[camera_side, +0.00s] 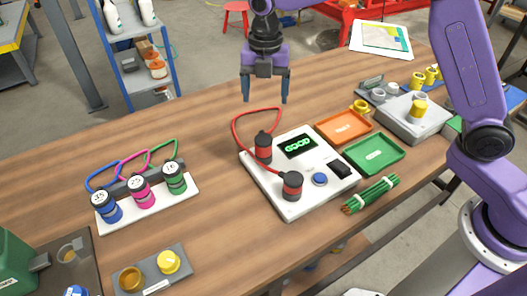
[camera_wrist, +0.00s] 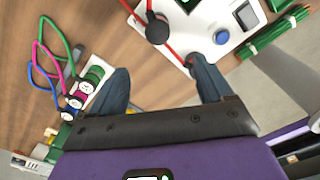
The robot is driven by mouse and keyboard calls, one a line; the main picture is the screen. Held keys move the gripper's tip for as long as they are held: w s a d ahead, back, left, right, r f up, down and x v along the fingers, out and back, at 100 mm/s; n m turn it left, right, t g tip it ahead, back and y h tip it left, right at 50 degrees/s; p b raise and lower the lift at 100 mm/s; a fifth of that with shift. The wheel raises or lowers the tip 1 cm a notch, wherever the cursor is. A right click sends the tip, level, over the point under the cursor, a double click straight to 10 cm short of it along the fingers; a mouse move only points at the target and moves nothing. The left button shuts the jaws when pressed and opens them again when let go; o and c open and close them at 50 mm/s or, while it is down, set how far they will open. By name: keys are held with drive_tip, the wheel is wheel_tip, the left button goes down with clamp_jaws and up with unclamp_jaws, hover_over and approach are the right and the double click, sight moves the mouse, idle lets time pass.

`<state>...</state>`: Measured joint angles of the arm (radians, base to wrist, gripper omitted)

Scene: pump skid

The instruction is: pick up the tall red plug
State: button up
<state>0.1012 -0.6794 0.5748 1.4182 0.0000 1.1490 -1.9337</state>
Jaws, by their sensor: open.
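Two red plugs with dark caps stand upright on a white tester box (camera_side: 325,187) with a lit green display, joined by a looped red cable (camera_side: 236,122). One red plug (camera_side: 263,148) is at the box's back left, the other red plug (camera_side: 292,186) at its front. I cannot tell surely which is taller. My gripper (camera_side: 265,90) is open and empty, pointing down, well above the table behind the box. In the wrist view a dark plug cap (camera_wrist: 157,28) shows beyond and between the fingers (camera_wrist: 160,80); the other plug is mostly hidden by the right finger.
Blue, pink and green plugs (camera_side: 141,192) stand on a white rack at left. Orange (camera_side: 343,127) and green (camera_side: 375,154) trays and a green bundle (camera_side: 370,194) lie right of the box. A grey block with yellow parts (camera_side: 168,263) is in front. Table between rack and box is clear.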

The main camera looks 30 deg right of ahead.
sight(263, 139)
drive_tip(key=f, duration=1.7)
drive_tip(key=shift+w+f, duration=0.25)
drive_tip(key=shift+f, duration=0.05)
drive_tip(key=shift+c, duration=0.3)
drive_tip(key=shift+a, duration=0.1)
drive_tip(key=c, duration=1.2)
drive_tip(key=shift+r, duration=0.1)
